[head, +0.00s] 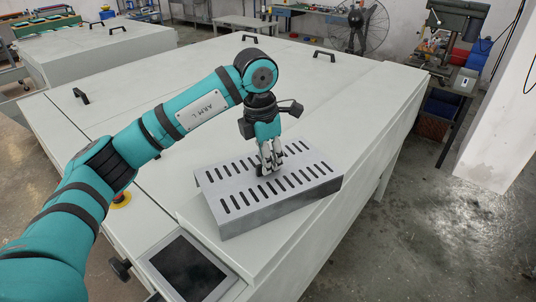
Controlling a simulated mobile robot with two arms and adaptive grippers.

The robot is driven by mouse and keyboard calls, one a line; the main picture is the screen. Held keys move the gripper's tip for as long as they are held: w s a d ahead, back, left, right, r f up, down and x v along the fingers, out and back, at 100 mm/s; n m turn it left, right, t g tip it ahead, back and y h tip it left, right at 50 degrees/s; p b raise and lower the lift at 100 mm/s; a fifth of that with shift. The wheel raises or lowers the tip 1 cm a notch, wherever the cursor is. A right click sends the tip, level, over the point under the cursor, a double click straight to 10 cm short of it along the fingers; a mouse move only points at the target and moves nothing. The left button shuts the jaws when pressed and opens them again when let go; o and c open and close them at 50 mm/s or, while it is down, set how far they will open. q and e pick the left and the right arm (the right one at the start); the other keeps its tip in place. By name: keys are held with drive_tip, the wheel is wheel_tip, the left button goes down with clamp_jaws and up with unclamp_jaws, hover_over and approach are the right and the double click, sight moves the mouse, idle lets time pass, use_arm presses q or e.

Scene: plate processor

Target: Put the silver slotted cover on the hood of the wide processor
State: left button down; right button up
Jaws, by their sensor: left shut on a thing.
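The silver slotted cover (268,187) is a shallow metal box with two rows of dark slots on top. It is over the raised white hood (352,142) of the wide processor (75,155), near the hood's front end, and turned at an angle to the hood's edges. My left gripper (267,168) points down at the middle of the cover and is shut on it between the slot rows. The fingertips are partly hidden at the cover's top. I cannot tell whether the cover's underside touches the hood. My right gripper is not in view.
A control screen (187,268) is at the processor's front, with a yellow-ringed button (121,201) to its left. A drill press (455,30) and a fan (367,25) stand behind. Open floor lies to the right.

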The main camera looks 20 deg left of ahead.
use_arm(q)
drive_tip(key=shift+d, duration=0.1)
drive_tip(key=shift+f, duration=0.1)
drive_tip(key=c, duration=1.7)
unclamp_jaws()
drive_tip(key=o, duration=0.3)
drive_tip(key=shift+o, duration=0.2)
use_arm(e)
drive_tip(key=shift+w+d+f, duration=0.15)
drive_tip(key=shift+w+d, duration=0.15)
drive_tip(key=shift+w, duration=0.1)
use_arm(q)
wheel_tip(320, 180, up, 12)
drive_tip(key=s+a+b, duration=0.1)
drive_tip(key=b, duration=0.1)
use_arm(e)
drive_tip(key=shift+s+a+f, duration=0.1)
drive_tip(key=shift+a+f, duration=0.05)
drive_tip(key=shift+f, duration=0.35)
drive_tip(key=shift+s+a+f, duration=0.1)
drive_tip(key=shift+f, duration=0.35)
